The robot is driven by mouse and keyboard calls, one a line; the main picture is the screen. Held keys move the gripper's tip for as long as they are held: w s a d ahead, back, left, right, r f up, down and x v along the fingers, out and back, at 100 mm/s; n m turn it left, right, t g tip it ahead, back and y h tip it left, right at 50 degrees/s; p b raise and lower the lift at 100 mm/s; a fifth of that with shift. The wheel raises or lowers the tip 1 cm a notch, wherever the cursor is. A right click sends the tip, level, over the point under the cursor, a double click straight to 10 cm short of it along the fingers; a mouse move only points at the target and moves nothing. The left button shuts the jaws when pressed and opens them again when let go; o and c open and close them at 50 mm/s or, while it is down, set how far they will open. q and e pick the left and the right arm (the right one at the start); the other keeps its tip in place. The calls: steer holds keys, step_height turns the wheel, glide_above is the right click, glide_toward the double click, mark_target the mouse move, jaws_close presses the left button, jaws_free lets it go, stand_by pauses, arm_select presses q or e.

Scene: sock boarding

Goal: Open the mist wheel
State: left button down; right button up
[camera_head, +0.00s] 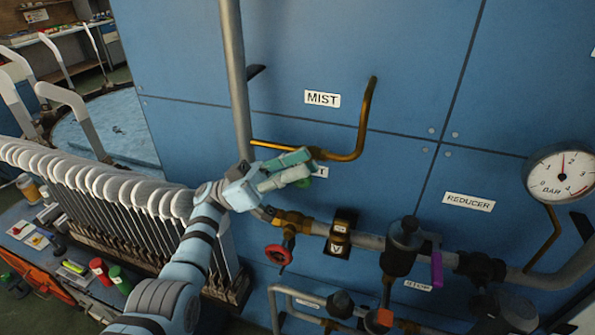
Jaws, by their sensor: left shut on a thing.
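The MIST label (322,98) is on the blue wall panel, above a bent brass pipe (364,120). A small green wheel (322,171) shows at the pipe's lower run below this label, and I take it for the mist wheel. My left gripper (304,167) is shut on it, reaching in from the lower left. The fingers hide most of the wheel, so how far it is turned cannot be told. My right gripper is not in view.
A red wheel (278,254) hangs below the horizontal pipe. A black valve with a purple lever (437,268) and a pressure gauge (562,173) are to the right. A row of white sock boards (110,190) stands at left. A grey vertical pipe (235,75) rises beside my gripper.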

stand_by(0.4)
arm_select(q)
steer(key=c, duration=1.6)
jaws_free()
steer(key=shift+r, duration=0.1)
step_height(320, 180, up, 10)
steer(key=shift+f, duration=0.1)
